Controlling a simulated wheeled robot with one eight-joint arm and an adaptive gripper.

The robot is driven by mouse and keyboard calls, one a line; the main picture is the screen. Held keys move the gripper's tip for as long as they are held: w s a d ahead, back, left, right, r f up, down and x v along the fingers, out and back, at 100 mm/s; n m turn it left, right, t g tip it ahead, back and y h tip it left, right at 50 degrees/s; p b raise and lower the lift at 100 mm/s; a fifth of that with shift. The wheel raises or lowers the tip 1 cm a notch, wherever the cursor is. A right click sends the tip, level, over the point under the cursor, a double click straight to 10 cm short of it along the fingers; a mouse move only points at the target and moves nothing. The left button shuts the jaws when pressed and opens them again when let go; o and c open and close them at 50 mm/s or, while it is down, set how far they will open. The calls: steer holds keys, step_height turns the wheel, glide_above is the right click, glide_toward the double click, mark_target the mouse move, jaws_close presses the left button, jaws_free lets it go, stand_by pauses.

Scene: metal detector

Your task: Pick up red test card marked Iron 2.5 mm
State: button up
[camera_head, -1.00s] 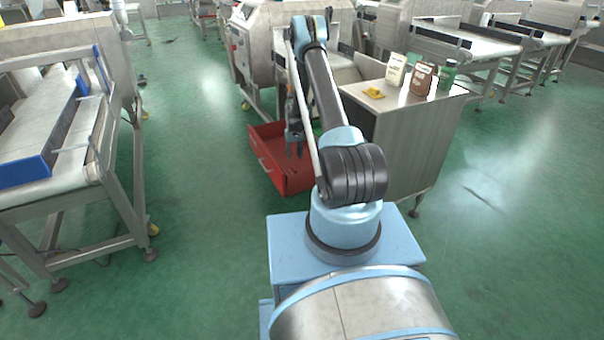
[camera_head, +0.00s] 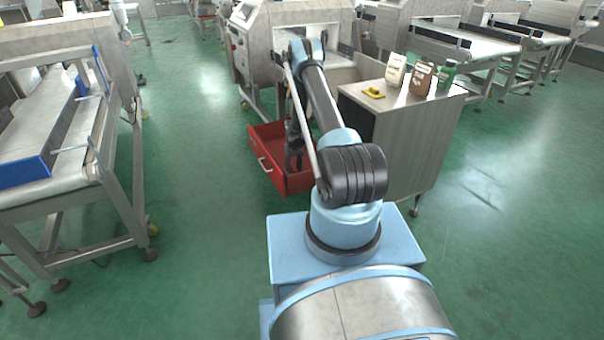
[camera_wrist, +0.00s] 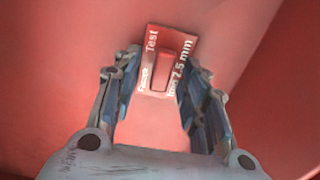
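The red test card (camera_wrist: 155,83) lies on the red floor of the drawer, with white lettering that reads "Test" and "2.5 mm" in the wrist view. It has a raised red bar along its middle. My gripper (camera_wrist: 157,78) is open, with one finger on each side of the card and nothing held. In the head view my gripper (camera_head: 293,160) points down into the open red drawer (camera_head: 288,181). The card cannot be made out in the head view.
The drawer's red walls surround my gripper closely. On the cabinet top (camera_head: 400,104) stand a white pack (camera_head: 396,69), a brown pack (camera_head: 421,80) and a green container (camera_head: 446,75), beside a yellow item (camera_head: 374,91). A conveyor (camera_head: 75,150) stands at left. The green floor between is clear.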

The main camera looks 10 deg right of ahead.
jaws_close()
stand_by(0.3)
